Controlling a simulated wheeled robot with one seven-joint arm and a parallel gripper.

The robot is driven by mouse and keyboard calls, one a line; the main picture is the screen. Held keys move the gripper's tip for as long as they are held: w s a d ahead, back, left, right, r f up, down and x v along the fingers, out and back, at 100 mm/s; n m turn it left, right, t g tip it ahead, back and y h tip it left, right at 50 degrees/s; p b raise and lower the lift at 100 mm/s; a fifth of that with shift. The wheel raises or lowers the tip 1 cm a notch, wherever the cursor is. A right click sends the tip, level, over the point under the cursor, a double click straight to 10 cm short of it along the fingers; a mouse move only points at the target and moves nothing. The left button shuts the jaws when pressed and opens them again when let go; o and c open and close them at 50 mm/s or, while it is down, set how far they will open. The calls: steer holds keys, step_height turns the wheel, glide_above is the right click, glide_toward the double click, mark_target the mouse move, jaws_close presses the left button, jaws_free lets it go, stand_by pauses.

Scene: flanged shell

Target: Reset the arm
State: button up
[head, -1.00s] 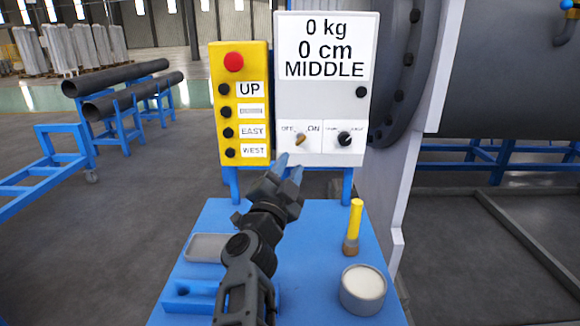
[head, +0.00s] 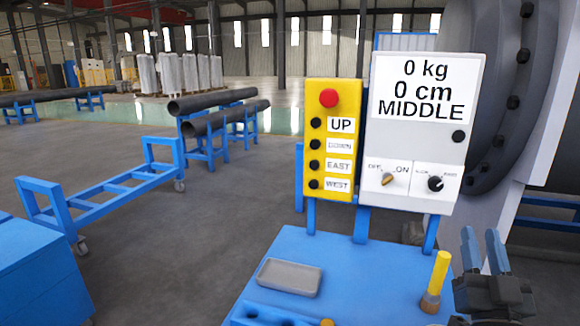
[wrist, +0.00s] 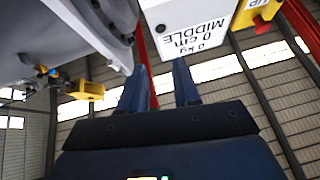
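My gripper (head: 484,248) is at the lower right of the head view, beside the yellow-handled tool and in front of the machine's light flange edge. Its two blue fingers point up and stand apart with nothing between them. In the wrist view my gripper (wrist: 159,82) also shows the two fingers apart and empty. The wrist view looks upward, with the display box (wrist: 190,25) upside down beyond the fingertips. Most of my arm is out of the head view.
A blue table (head: 350,270) holds a grey tray (head: 288,277) and a yellow-handled brush (head: 436,280). Behind it stand a yellow button panel (head: 331,140) and a grey control box (head: 418,130) reading 0 kg, 0 cm, MIDDLE. A blue cart (head: 110,190) stands left on open floor.

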steer(key=s+f+n+g+y, duration=0.15)
steer(key=s+f, duration=0.25)
steer(key=s, duration=0.4)
steer(key=s+a+f+n+g+y, duration=0.1)
steer(key=s+f+n+y, duration=0.25)
steer(key=s, duration=0.45)
steer(key=s+f+n+g+y, duration=0.1)
steer(key=s+f+g+y, duration=0.1)
steer(key=s+f, duration=0.35)
steer(key=s+a+m+g, duration=0.1)
steer(key=s+a, duration=0.3)
steer(key=s, duration=0.6)
steer(key=s+a+r+m+g+h, duration=0.1)
steer(key=s+a, duration=0.4)
steer(key=s, duration=0.6)
steer(key=m+g, duration=0.1)
steer(key=g, duration=0.1)
steer(key=shift+g, duration=0.35)
